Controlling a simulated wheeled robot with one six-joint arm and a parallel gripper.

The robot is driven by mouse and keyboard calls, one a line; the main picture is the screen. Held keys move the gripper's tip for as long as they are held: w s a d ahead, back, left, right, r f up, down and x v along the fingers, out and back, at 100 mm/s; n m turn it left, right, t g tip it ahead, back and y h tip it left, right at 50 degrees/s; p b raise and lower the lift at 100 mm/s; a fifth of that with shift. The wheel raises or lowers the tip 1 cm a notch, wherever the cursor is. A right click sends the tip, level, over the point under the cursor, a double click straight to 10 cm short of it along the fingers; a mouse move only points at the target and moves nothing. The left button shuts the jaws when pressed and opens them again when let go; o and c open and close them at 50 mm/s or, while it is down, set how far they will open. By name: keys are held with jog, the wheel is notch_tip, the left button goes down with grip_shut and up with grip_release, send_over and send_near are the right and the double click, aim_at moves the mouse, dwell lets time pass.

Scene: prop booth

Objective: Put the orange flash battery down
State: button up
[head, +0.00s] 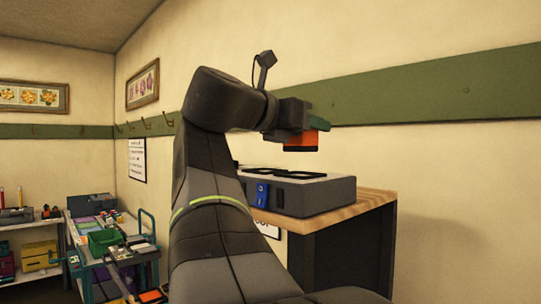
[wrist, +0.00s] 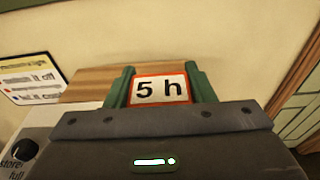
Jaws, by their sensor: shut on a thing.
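The orange flash battery (head: 301,142) is in my gripper (head: 308,126), held in the air above the grey box on the wooden-topped stand. In the wrist view the battery (wrist: 160,90) shows a white face marked "5 h" with an orange edge. The green fingers of my gripper (wrist: 160,77) press on its left and right sides. Its underside is hidden in the wrist view.
The grey box (head: 325,198) has dark-rimmed places on top and a blue piece (head: 262,194) at its front. Bare wooden top (head: 372,199) shows at its right. A blue cart (head: 152,238) with a green bin (head: 103,241) stands at left. A wall sign (wrist: 32,78) hangs behind.

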aim_at(306, 148)
jog(key=shift+f+b, duration=0.3)
jog(key=shift+f, duration=1.95)
jog(key=o, duration=1.2)
jog(key=shift+f, duration=0.15)
jog(key=b+v, duration=0.1)
jog(key=v, duration=1.1)
